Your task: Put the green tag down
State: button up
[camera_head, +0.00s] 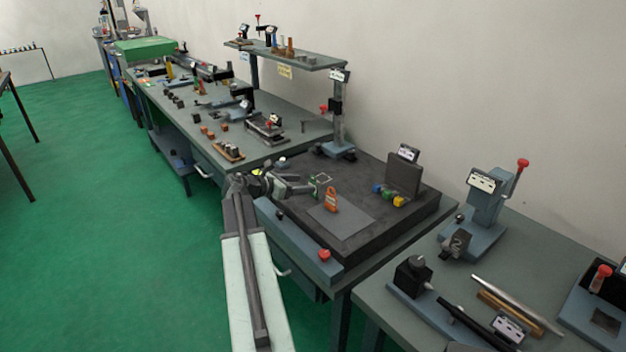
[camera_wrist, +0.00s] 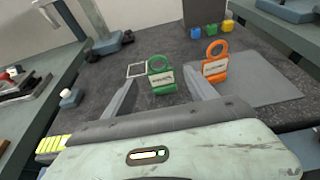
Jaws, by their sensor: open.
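A green tag (camera_wrist: 161,80) with a ring top and a pale label stands upright on the dark block (camera_wrist: 115,72) in the wrist view. My gripper (camera_wrist: 165,88) is open, with one finger on each side of the green tag; I cannot tell whether either finger touches it. In the head view my gripper (camera_head: 308,186) is over the left part of the block, and the green tag (camera_head: 314,184) shows only as a small patch at its tip. An orange tag (camera_wrist: 214,62) stands upright to the right, outside the right finger; it also shows in the head view (camera_head: 331,199).
A grey plate (camera_head: 341,222) lies on the block by the orange tag. A thin pale square outline (camera_wrist: 136,70) is left of the green tag. Blue, green and yellow pieces (camera_head: 388,194) sit before a dark upright panel (camera_head: 404,175). A red knob (camera_head: 324,254) is on the front edge.

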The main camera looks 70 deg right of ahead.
jog(key=v, duration=0.3)
jog(key=shift+p, duration=0.3)
jog(key=w+a+f+m+t+y, duration=0.2)
jog(key=w+a+f, duration=0.2)
jog(key=w+a, duration=0.5)
jog(key=w+a+f+m+t+y, duration=0.1)
jog(key=w+a+f+m+t, duration=0.15)
jog(key=w+a, duration=0.6)
jog(key=w+a+f+m+t+y, duration=0.2)
jog(key=w+a+f, duration=0.3)
jog(key=a, duration=0.8)
jog(key=w+a+f+m+y, duration=0.1)
jog(key=a+y, duration=0.1)
jog(key=a, duration=1)
jog(key=w+a+f+m+y, duration=0.1)
jog(key=a+m+y, duration=0.1)
jog(key=a, duration=1.1)
jog(key=w+a+f+m+t+y, duration=0.1)
jog(key=a+f+y, duration=0.1)
jog(key=a, duration=1)
jog(key=shift+a+m+y, duration=0.25)
jog(key=shift+m+y, duration=0.1)
jog(key=shift+y, duration=0.05)
jog(key=shift+o, duration=0.5)
jog(key=shift+a, duration=0.2)
jog(key=shift+w+d, duration=0.1)
